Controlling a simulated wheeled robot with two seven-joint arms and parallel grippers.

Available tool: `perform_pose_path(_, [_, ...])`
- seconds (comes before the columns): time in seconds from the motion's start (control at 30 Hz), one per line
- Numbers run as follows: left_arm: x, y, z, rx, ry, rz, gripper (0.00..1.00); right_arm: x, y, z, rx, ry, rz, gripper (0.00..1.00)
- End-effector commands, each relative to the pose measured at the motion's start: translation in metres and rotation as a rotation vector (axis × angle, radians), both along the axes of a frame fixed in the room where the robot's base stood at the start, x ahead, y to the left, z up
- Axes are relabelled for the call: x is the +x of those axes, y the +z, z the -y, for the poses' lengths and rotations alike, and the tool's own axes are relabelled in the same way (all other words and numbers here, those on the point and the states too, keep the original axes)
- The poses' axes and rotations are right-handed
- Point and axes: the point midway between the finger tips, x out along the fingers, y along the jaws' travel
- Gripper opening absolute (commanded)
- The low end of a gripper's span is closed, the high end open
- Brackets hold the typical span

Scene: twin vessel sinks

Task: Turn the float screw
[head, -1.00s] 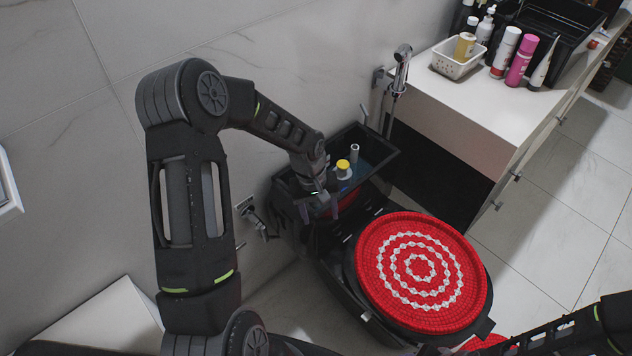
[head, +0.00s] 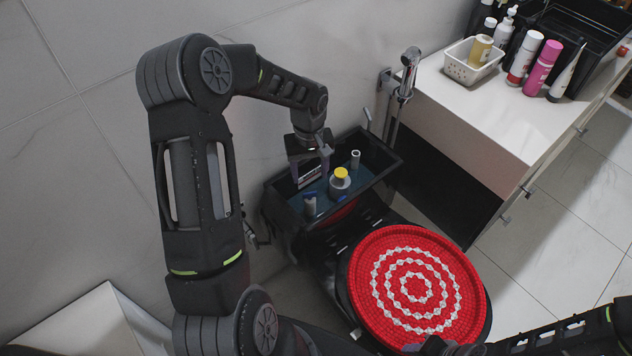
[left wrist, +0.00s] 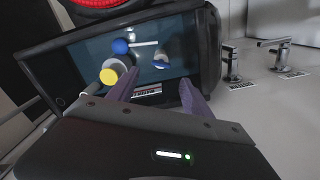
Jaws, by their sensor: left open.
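The open black toilet tank (head: 385,173) holds bluish water and several fittings. A yellow-capped round fitting (head: 341,173) stands near its middle and shows in the left wrist view (left wrist: 121,74). A thin grey upright tube (head: 355,159) is behind it, and a blue-topped fitting (head: 309,204) is at the front left. I cannot tell which part is the float screw. My left gripper (head: 312,178) is open and empty, pointing down over the tank's left part. In the left wrist view its purple fingers (left wrist: 158,82) are apart, with the yellow cap outside them to the left.
A round red-and-white cover (head: 414,287) lies on the toilet in front of the tank. A hand sprayer (head: 405,75) hangs on the wall right of the tank. A white counter (head: 480,125) with bottles is at the right. My right arm enters at bottom right.

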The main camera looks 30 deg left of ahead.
Motion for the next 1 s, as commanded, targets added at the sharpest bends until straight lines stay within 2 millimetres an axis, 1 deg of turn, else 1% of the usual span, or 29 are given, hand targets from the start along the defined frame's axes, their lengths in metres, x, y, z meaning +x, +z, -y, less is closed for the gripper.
perform_pose_path(0.23, [0.0,0.0,0.0,0.0,0.0,0.0,0.58,-0.001,0.0,0.0,0.0,0.0,-0.001,0.36])
perform_pose_path(0.37, [0.0,-0.006,0.0,-0.001,0.0,-0.001,0.58,-0.001,0.0,0.0,0.0,0.0,-0.001,0.36])
perform_pose_path(0.47, [0.0,-0.016,0.0,-0.001,-0.001,-0.002,0.58,-0.001,0.0,0.0,0.0,0.0,-0.001,0.36])
perform_pose_path(0.8, [-0.001,-0.067,0.001,-0.002,0.0,-0.002,0.58,0.0,0.001,0.0,0.0,0.0,-0.001,0.36])
perform_pose_path(0.9, [-0.001,-0.075,0.0,-0.001,-0.001,-0.001,0.58,-0.001,0.002,0.0,0.0,0.0,-0.001,0.36])
perform_pose_path(1.0, [0.0,-0.078,0.0,-0.001,0.0,-0.001,0.58,-0.001,0.002,0.0,0.0,0.0,-0.001,0.36])
